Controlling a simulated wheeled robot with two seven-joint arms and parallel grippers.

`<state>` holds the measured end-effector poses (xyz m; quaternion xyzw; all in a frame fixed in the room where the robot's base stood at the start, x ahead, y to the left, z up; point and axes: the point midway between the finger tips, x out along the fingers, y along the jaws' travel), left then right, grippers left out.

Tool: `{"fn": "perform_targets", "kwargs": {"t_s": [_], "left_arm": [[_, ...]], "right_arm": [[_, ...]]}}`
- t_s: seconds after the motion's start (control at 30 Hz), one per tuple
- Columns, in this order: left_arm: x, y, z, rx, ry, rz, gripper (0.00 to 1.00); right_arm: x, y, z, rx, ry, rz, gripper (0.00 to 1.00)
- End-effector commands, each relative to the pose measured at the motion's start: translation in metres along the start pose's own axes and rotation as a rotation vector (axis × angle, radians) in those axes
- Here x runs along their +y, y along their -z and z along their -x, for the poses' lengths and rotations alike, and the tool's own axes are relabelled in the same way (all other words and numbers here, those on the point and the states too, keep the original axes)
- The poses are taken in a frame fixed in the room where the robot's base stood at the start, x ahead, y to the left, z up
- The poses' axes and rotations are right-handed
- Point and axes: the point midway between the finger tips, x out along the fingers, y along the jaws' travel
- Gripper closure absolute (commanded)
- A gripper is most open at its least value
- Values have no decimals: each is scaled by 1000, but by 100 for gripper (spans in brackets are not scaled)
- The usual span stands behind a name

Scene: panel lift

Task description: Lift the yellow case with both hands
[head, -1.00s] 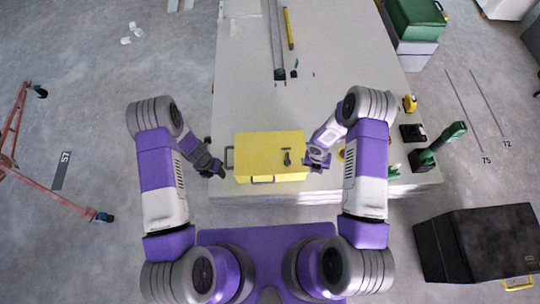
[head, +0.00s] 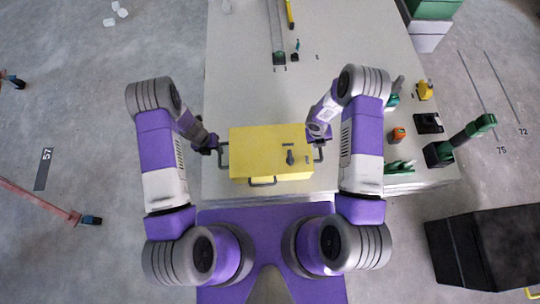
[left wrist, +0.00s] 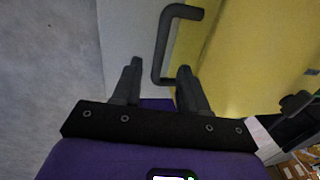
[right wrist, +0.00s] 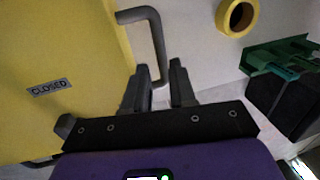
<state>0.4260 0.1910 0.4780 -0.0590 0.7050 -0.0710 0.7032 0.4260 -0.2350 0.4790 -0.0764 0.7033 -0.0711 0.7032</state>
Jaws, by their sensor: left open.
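The yellow case (head: 262,145) lies near the table's front edge, with a dark handle on each side and one in front. My left gripper (head: 211,148) is open at the left handle (head: 223,157); in the left wrist view the handle's lower end (left wrist: 160,80) shows between its spread fingers. My right gripper (right wrist: 161,72) is at the right handle (right wrist: 155,40), whose bar passes between the fingers. The finger gap there is narrow, and I cannot tell whether they grip the bar. The case shows a "CLOSED" label (right wrist: 49,87) in the right wrist view.
A yellow ring (right wrist: 238,16) lies near the right handle. A black box (head: 490,245) stands on the floor at right.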

Motion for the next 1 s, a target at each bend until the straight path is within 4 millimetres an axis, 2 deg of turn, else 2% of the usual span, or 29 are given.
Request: {"fn": "perform_targets", "kwargs": {"t_s": [0.27, 0.37, 0.8, 1.0], "left_arm": [[0, 0, 1, -1, 0, -1, 57], [0, 0, -4, 1, 0, -1, 57], [0, 0, -64, 1, 0, -1, 57], [0, 0, -74, -1, 0, -1, 57]], "right_arm": [[0, 0, 1, 0, 0, -1, 75], [0, 0, -4, 1, 0, -1, 75], [0, 0, -64, 0, 0, -1, 75], [0, 0, -75, -1, 0, -1, 75]]}}
